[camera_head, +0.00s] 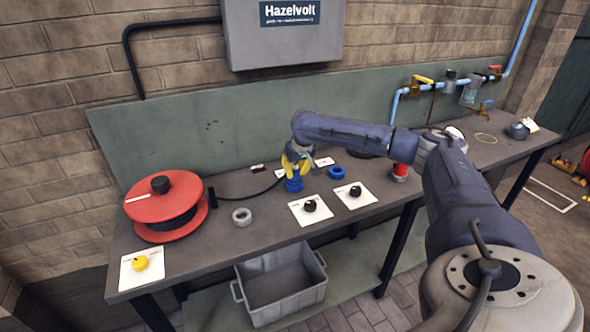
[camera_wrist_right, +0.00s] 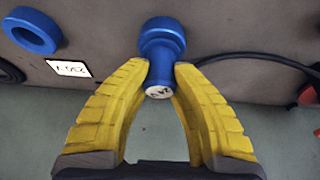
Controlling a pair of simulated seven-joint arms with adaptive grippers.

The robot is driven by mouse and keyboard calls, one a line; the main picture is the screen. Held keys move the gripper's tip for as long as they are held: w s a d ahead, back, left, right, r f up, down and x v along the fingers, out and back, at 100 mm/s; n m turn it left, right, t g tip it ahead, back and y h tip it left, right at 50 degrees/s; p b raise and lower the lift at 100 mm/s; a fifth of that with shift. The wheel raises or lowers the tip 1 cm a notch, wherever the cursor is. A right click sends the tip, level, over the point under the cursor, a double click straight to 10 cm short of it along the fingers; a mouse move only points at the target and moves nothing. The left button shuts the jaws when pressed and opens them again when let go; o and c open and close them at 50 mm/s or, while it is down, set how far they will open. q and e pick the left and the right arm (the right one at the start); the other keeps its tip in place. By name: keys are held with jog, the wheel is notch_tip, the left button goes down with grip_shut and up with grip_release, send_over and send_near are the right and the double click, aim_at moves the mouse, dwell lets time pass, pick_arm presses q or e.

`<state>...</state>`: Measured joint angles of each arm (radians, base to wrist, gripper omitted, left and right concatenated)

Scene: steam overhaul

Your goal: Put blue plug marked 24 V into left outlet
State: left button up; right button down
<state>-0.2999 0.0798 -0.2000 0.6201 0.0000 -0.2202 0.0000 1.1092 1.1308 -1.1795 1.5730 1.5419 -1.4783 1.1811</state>
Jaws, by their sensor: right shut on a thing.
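The blue plug (camera_wrist_right: 160,66) has a pale round end whose small marking I read as 24 V. My right gripper (camera_wrist_right: 161,76) has its yellow fingers shut on it. In the head view the gripper (camera_head: 297,165) points down over the bench with the blue plug (camera_head: 293,184) under its fingers. A blue ring-shaped piece (camera_head: 336,172) lies just right of it; it also shows in the wrist view (camera_wrist_right: 32,30), beside a card reading 230 V. I see no separate left outlet; it may be hidden at the plug's lower end. I cannot tell whether the plug is seated. My left gripper is out of view.
A black cable (camera_wrist_right: 255,57) runs from the plug side to the red reel (camera_head: 166,208). A grey ring (camera_head: 242,216) and two black knobs (camera_head: 310,206) on white plates stand at the front. A red cylinder (camera_head: 400,171) stands right, under my arm. A grey crate (camera_head: 281,287) is below the bench.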

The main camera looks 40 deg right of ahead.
jog(key=shift+f, duration=0.2)
jog(key=c, duration=1.1)
grip_release()
jog(key=shift+c, duration=0.2)
